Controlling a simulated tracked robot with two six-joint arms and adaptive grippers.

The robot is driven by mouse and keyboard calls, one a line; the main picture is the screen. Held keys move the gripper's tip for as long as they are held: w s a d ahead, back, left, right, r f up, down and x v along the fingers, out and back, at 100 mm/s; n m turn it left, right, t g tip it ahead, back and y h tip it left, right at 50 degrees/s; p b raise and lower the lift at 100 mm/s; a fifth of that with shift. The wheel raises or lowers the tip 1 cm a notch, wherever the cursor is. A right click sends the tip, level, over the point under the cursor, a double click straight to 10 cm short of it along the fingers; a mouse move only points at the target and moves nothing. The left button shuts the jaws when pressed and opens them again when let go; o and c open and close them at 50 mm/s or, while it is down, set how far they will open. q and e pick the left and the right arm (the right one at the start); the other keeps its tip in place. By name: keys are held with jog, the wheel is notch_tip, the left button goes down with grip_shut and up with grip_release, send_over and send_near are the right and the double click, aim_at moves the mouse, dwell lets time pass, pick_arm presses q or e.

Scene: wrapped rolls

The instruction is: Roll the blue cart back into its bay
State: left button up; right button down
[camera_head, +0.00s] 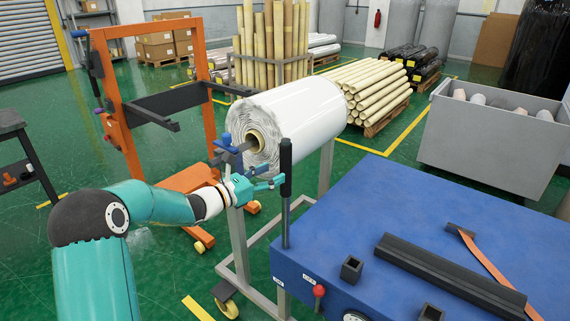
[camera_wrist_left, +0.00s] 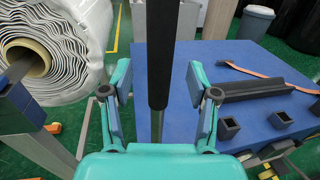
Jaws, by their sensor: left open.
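The blue cart (camera_head: 400,215) has a wide blue top and fills the lower right of the head view. It also shows in the left wrist view (camera_wrist_left: 180,110). An upright post with a black grip (camera_head: 286,168) stands at its near left corner. My left gripper (camera_head: 272,176) is open, its teal fingers pointing at the post. In the left wrist view the grip (camera_wrist_left: 162,50) rises between the two spread fingers; I cannot tell whether either touches it. The cart's underside is mostly hidden. I cannot make out which floor area is its bay. My right gripper is not in view.
A white wrapped roll (camera_head: 310,105) on a grey wheeled frame stands close behind my left gripper. An orange lifter (camera_head: 204,65) is at left. A grey bin (camera_head: 490,145) stands beyond the cart. A black bar (camera_head: 450,275) lies on the cart top. Green floor shows at left.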

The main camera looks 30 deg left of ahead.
aim_at(281, 169)
pick_arm(q)
jog(key=p+x, duration=0.1)
jog(key=x, duration=0.5)
jog(key=shift+f, duration=0.1)
jog(key=shift+c, duration=0.2)
grip_shut()
